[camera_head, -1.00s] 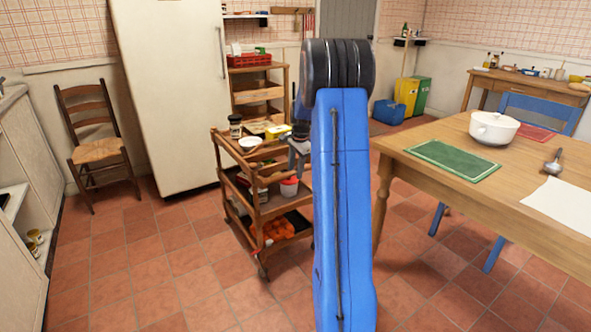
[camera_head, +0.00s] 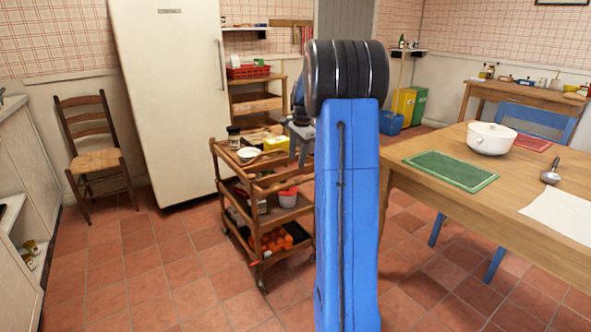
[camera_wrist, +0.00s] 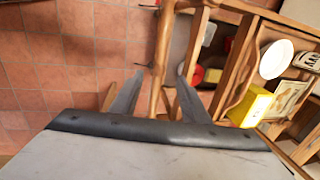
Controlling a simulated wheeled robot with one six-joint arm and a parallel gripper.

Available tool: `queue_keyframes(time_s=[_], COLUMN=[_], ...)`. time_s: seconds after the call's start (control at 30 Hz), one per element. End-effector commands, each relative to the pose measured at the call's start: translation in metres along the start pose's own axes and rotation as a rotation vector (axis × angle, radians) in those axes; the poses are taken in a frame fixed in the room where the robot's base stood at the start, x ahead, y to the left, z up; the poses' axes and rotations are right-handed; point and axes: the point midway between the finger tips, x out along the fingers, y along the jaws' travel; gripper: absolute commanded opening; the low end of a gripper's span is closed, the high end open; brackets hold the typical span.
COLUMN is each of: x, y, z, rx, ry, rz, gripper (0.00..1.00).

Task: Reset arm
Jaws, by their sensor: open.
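My blue arm rises upright in the middle of the head view, with its black ribbed joint at the top. The fingers are above the edge of a wooden trolley (camera_wrist: 163,60). In the head view the gripper (camera_head: 300,140) is partly hidden behind my arm, near the right end of the trolley's top.
The wooden trolley (camera_head: 262,187) carries a white bowl (camera_head: 249,154), a yellow box (camera_head: 275,144) and a dark-lidded jar (camera_head: 233,137). A table (camera_head: 408,178) with a white pot (camera_head: 491,138) stands at right. A chair (camera_head: 97,160) and fridge (camera_head: 172,90) stand at left. Floor at front left is clear.

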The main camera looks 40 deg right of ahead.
Motion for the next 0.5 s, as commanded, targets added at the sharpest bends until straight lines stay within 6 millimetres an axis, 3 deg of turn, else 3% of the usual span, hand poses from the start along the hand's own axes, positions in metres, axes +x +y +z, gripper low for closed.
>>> queue_keyframes(time_s=[0.23,0.5], x=[-0.043,-0.061], y=[0.000,0.000], z=[0.000,0.000], rx=[0.000,0.001], ry=[0.001,0.000], rz=[-0.001,0.000], gripper=[0.42,0.42])
